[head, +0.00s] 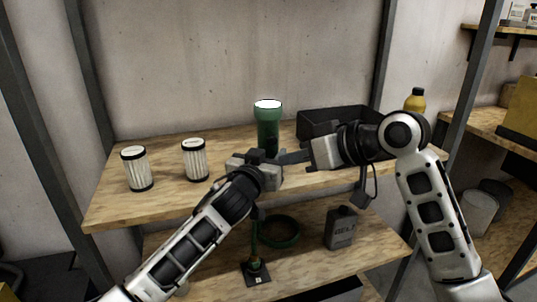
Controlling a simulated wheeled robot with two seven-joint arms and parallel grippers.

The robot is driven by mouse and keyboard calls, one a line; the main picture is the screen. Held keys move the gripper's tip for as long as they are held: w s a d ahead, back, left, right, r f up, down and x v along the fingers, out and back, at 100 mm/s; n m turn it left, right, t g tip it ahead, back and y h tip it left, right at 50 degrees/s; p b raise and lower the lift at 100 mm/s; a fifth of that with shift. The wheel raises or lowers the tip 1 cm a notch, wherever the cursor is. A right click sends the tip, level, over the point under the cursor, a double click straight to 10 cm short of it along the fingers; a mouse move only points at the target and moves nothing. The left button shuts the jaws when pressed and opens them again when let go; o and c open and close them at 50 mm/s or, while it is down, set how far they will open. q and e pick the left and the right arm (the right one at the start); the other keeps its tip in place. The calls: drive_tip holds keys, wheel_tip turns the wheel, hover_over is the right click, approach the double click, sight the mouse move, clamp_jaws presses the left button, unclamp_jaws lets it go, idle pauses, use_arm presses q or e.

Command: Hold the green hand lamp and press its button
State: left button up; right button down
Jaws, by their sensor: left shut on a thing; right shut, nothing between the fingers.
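The green hand lamp (267,122) stands upright at the middle of the wooden shelf, its round white face pointing up. My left gripper (262,158) is shut on the lamp's lower part, which the gripper partly hides. My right gripper (290,158) comes in from the right and is shut with nothing between its fingers. Its fingertips are close beside the lamp's lower body; I cannot tell whether they touch it. The lamp's button is not visible.
Two white ribbed cylinders (136,168) (195,159) stand on the left of the shelf (110,205). A black bin (318,120) is behind my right gripper, with a yellow bottle (414,100) farther right. The lower shelf holds a grey can (341,228) and a green coil (281,232).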

idle(0.4)
use_arm(q)
drive_tip(key=o, duration=1.2)
drive_tip(key=shift+c, duration=0.2)
